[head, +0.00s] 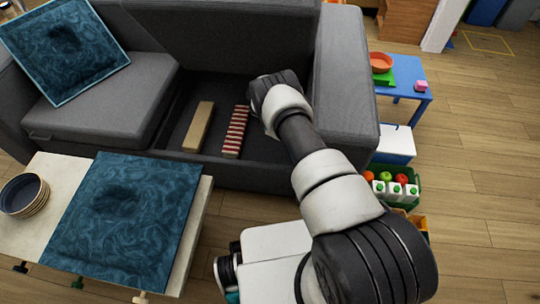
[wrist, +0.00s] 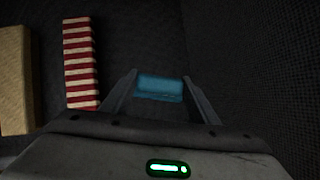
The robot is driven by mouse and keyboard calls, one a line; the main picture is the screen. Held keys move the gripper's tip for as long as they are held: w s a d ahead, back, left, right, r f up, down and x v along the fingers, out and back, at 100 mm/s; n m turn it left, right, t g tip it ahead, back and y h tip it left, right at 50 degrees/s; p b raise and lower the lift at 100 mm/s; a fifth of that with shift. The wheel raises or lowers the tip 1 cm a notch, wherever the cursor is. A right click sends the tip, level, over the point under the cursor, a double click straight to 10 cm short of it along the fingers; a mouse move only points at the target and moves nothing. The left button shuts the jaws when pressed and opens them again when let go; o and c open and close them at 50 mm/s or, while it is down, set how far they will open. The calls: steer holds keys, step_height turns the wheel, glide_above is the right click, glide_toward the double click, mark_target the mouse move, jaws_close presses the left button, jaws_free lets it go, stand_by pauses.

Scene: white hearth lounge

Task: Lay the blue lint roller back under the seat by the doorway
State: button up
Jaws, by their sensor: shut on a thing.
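The blue lint roller (wrist: 159,86) shows as a blue piece between the two fingers of my gripper (wrist: 160,78) in the wrist view. My gripper is shut on it, inside the open storage space (head: 188,112) under the sofa's right seat. The dark floor of the space lies beyond the roller; I cannot tell whether the roller touches it. In the head view my arm hides the fingers and the roller.
A red-and-white striped block (head: 235,132) and a tan block (head: 198,127) lie in the space, left of my gripper. The sofa's armrest (head: 345,85) is close on the right. Blue cushions lie on the left seat (head: 100,100) and the low table (head: 45,172).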

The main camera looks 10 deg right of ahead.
steer(key=f, duration=0.1)
steer(key=a+f+n, duration=0.1)
steer(key=a+f+n+y, duration=0.1)
steer(key=shift+s+f+t, duration=0.1)
steer(key=shift+f+t, duration=0.2)
steer(key=shift+n, duration=0.4)
step_height(320, 180, down, 6)
steer(key=b, duration=0.2)
steer(key=shift+a+r+b, duration=0.1)
steer(key=shift+r+b, duration=0.05)
steer(key=shift+b, duration=0.15)
steer(key=shift+f+b, duration=1.2)
steer(key=shift+f, duration=0.95)
steer(key=shift+f, duration=0.2)
steer(key=o, duration=0.9)
steer(key=shift+r, duration=0.15)
